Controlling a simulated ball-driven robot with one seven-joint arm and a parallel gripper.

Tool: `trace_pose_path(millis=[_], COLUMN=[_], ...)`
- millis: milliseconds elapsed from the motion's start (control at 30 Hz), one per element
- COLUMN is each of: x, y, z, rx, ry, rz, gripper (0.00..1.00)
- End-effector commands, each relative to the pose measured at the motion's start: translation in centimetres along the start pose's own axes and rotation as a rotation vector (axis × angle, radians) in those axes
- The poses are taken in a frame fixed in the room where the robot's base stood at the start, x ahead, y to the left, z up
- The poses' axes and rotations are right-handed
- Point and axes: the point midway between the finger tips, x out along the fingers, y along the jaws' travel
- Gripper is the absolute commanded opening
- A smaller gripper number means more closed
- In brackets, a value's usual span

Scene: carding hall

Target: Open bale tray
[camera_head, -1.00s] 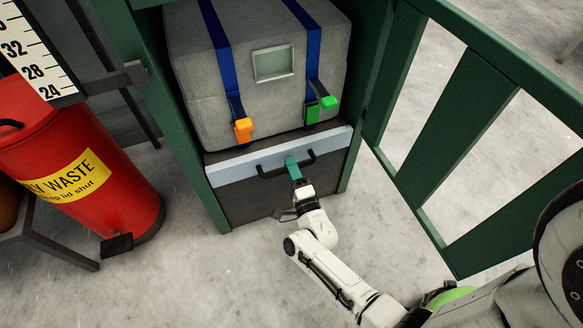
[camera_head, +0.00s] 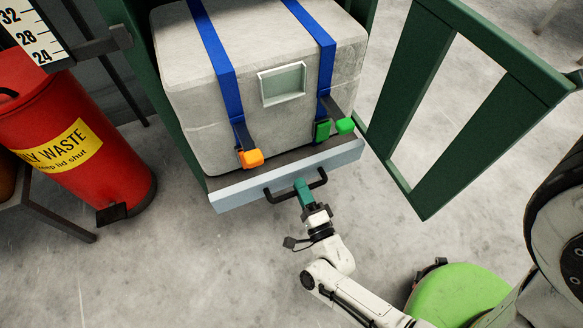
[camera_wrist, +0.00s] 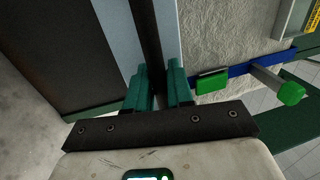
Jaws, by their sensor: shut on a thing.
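The bale tray (camera_head: 235,196) has a pale blue-grey front and a black bar handle (camera_head: 281,197). It stands out from the green cabinet frame (camera_head: 168,120) with a grey bale (camera_head: 210,105) on it. Two blue straps cross the bale, one ending in an orange-tipped lever (camera_head: 251,158), the other in a green-tipped lever (camera_head: 345,125). My gripper (camera_head: 303,188) has its teal fingers shut on the middle of the handle. In the wrist view the fingers (camera_wrist: 159,88) close on the dark bar, with the green lever (camera_wrist: 291,93) to the right.
A red waste bin (camera_head: 70,150) with a pedal stands left of the cabinet. A green barred gate (camera_head: 450,110) stands open at the right. The grey floor in front of the tray is clear apart from my arm.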

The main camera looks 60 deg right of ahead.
Motion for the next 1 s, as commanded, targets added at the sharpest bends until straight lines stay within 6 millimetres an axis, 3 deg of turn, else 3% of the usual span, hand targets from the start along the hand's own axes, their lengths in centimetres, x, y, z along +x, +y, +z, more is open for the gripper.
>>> trace_pose_path(millis=[33, 200, 433, 700, 1000], x=[-2.1, -7.4, -12.7, -15.5, -15.9], y=[-0.3, -1.3, -2.3, -3.0, -3.1], z=[0.0, 0.0, 0.0, 0.0, 0.0], rx=[-0.001, -0.001, 0.000, 0.000, 0.000], ry=[-0.003, -0.003, -0.002, 0.000, 0.001], rz=[0.008, 0.008, 0.006, 0.003, 0.002], gripper=[0.00, 0.00, 0.00, 0.00, 0.00])
